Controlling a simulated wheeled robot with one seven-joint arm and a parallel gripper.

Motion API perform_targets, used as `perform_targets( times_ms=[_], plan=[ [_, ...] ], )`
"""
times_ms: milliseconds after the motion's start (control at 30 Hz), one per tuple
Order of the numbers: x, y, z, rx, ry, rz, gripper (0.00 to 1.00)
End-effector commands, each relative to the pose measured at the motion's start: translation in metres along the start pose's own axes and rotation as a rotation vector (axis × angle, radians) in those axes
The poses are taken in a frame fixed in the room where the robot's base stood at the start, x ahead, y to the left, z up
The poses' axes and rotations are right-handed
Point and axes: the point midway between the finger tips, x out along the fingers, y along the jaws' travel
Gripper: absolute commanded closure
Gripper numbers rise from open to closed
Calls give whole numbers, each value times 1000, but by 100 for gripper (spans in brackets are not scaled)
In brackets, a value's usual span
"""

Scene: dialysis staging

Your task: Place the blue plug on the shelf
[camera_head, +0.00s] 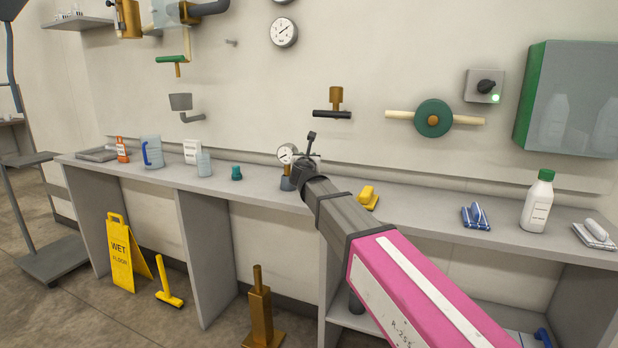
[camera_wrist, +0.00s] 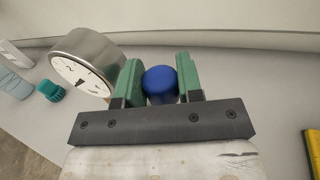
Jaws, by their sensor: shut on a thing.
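The blue plug (camera_wrist: 160,84) shows in the wrist view as a rounded blue cap between the two green fingers of my gripper (camera_wrist: 158,64). The gripper is shut on it. In the head view my gripper (camera_head: 307,163) is over the grey counter, just right of a dial gauge, and my arm hides the plug there. I cannot tell whether the plug touches the counter. A small wall shelf (camera_head: 90,22) with small items is at the upper left. A lower shelf board (camera_head: 365,318) shows under the counter; I cannot tell which shelf is meant.
The dial gauge (camera_head: 286,155) stands close left of my gripper; it also shows in the wrist view (camera_wrist: 85,62). The counter (camera_head: 265,193) holds a teal cap (camera_head: 237,173), a yellow block (camera_head: 368,197) and a white bottle (camera_head: 538,201). Counter between yellow block and blue clips is clear.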

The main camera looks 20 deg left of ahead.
Motion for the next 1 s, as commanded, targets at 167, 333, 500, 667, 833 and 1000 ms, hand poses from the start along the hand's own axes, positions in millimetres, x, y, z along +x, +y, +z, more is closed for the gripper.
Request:
perform_targets(
  times_ms=[167,333,500,667,833,1000],
  plan=[
    [9,-4,-20,-1,2,0,88],
    [9,-4,-31,0,1,0,88],
    [8,-4,-48,-1,1,0,88],
    [10,-4,-66,-1,1,0,88],
    [13,-6,-70,1,0,0,88],
    [12,-6,-70,1,0,0,88]
  ],
)
